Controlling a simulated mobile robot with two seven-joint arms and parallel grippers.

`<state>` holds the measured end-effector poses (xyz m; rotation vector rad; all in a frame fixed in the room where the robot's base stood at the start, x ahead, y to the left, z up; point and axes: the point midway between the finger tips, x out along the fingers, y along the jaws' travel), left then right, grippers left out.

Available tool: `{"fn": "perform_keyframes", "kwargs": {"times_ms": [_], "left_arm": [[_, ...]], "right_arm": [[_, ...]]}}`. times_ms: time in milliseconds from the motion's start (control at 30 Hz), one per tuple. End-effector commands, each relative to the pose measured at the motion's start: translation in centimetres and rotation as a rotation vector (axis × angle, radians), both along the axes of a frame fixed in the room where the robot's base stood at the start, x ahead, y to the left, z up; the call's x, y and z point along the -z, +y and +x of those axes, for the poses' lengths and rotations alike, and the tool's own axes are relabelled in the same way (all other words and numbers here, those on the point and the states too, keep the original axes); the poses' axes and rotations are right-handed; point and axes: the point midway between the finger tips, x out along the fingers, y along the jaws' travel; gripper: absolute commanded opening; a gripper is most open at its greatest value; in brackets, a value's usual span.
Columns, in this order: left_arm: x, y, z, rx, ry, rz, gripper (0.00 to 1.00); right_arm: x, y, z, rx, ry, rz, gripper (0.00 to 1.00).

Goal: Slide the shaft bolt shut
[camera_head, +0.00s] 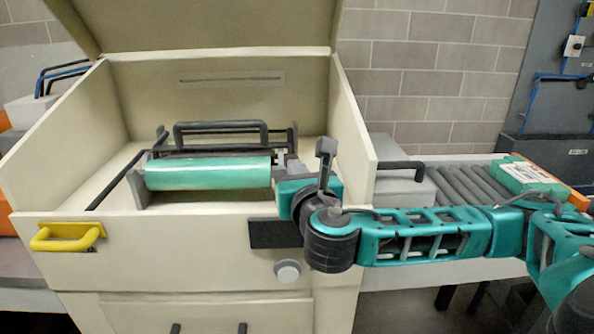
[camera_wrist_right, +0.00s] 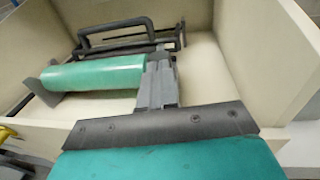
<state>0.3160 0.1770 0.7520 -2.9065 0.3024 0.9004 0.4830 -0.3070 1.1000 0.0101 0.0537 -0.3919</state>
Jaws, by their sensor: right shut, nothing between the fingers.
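The open cream cabinet (camera_head: 180,215) holds a green roller (camera_head: 207,173), carried between dark end brackets. The roller also shows in the right wrist view (camera_wrist_right: 95,73). A shaft bolt cannot be told apart clearly; the roller's right end is partly hidden by my right gripper (camera_head: 293,163). That gripper reaches over the cabinet's front wall. Its grey fingers (camera_wrist_right: 158,82) are shut and empty, just beside the roller's right end; whether they touch the bracket cannot be told. My left gripper is in neither view.
A dark handle frame (camera_head: 220,126) stands behind the roller. The cabinet's side walls and raised lid enclose the space. A yellow handle (camera_head: 67,236) and a round grey knob (camera_head: 288,271) are on the front. A roller conveyor (camera_head: 465,188) with a green-and-white box (camera_head: 527,176) lies right.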

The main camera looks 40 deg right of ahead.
Motion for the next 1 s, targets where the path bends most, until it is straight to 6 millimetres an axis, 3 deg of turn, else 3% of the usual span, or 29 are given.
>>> {"fn": "perform_keyframes", "kwargs": {"times_ms": [267, 600, 1000], "left_arm": [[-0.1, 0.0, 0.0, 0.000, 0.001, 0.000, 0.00], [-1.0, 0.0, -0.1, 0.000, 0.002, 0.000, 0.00], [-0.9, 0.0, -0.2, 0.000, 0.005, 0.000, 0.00]], "right_arm": [[0.0, -0.1, 0.2, 0.001, 0.000, 0.000, 0.00], [0.0, -2.4, 3.9, 0.002, 0.001, 0.001, 0.00], [-0.1, -2.7, 4.2, 0.004, -0.004, 0.000, 0.00]]}}
